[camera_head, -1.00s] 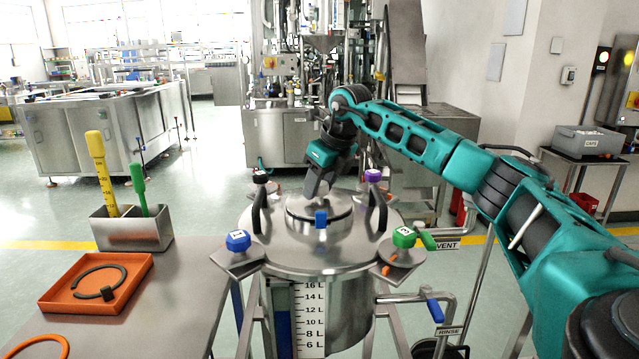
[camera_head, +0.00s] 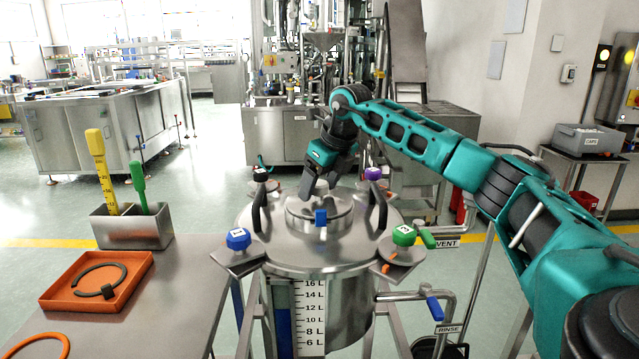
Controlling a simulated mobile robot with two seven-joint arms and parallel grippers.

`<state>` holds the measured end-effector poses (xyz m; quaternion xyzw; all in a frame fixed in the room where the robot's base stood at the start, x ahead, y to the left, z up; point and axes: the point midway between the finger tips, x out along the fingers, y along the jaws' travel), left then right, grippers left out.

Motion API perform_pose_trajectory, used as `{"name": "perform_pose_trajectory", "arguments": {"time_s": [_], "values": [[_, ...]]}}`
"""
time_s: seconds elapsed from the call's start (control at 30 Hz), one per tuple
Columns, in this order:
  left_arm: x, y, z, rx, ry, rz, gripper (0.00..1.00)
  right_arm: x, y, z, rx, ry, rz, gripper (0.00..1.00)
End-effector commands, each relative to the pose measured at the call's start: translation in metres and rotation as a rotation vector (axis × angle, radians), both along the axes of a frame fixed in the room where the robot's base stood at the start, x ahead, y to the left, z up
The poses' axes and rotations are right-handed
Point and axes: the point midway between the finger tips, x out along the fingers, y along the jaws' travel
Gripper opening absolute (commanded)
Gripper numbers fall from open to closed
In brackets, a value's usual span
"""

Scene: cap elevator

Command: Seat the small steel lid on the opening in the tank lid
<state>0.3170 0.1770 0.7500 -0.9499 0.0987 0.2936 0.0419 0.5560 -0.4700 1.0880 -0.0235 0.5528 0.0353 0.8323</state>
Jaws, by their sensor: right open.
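The tank lid (camera_head: 285,254) is a wide round steel plate on top of the tank. A raised steel collar (camera_head: 297,222) surrounds the opening at its middle. A round steel surface, which looks like the small steel lid (camera_head: 334,209), shows within the collar. I cannot tell whether it is level or fully down. My right gripper (camera_head: 308,189) is open, pointing down just over the back left of the collar. Its fingers hide part of the round surface, and I cannot tell whether they touch it. My left gripper is not in view.
A steel bench at left carries an orange tray (camera_head: 72,302) with a dark ring and a steel holder (camera_head: 133,230).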

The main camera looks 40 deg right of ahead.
Motion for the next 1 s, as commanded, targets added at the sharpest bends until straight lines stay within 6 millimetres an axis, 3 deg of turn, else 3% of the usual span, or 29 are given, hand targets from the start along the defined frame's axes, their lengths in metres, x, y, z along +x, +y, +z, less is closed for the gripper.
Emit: {"name": "perform_pose_trajectory", "arguments": {"time_s": [0.7,1.0], "values": [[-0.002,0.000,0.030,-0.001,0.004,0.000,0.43,-0.017,-0.002,0.043,0.000,-0.001,-0.001,0.73],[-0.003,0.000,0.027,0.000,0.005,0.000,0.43,-0.024,-0.002,0.058,0.000,-0.003,0.000,0.73]]}}
